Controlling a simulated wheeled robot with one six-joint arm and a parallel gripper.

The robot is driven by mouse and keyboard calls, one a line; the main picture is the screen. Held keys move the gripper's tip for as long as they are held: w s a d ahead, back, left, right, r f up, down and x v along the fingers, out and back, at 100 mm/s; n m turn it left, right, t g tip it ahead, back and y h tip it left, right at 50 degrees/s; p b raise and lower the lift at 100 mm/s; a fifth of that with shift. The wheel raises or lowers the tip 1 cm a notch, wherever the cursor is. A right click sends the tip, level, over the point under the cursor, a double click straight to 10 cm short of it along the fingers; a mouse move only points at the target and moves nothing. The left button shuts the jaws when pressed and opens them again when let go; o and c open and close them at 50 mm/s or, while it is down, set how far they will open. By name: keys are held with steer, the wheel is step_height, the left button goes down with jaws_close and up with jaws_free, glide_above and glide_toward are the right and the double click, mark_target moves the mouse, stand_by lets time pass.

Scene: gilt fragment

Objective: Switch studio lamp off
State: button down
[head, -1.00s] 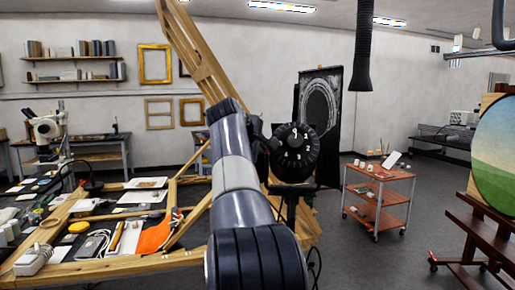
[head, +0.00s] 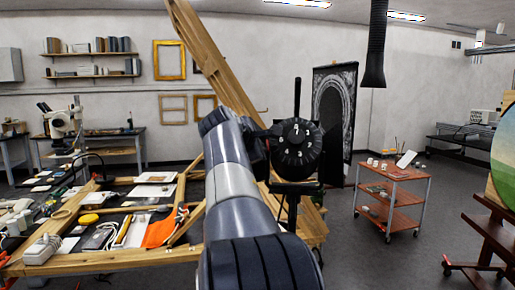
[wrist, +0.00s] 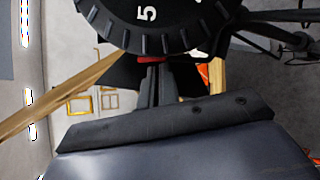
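The studio lamp's black round back (head: 297,145), with a ribbed rim and white numbers like a dial, stands at the middle of the head view, just right of the end of my arm. Its dark stand shows below. In the wrist view the same dial (wrist: 150,22) fills the top, large and close, with a "5" readable and its upper part cut off. My gripper is not clearly made out: the arm's end and the lamp overlap in the head view. In the wrist view dark upright bars lie below the dial, and I cannot tell whether they are fingers. Contact is unclear.
A wooden worktable (head: 110,262) with tools and papers lies at left. A leaning wooden beam (head: 215,62) rises behind my arm. A red trolley (head: 393,172) stands at right, near an easel (head: 490,235). Open floor lies between them.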

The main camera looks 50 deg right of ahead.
steer(key=shift+s+d+r, duration=0.15)
steer(key=shift+s+r, duration=0.05)
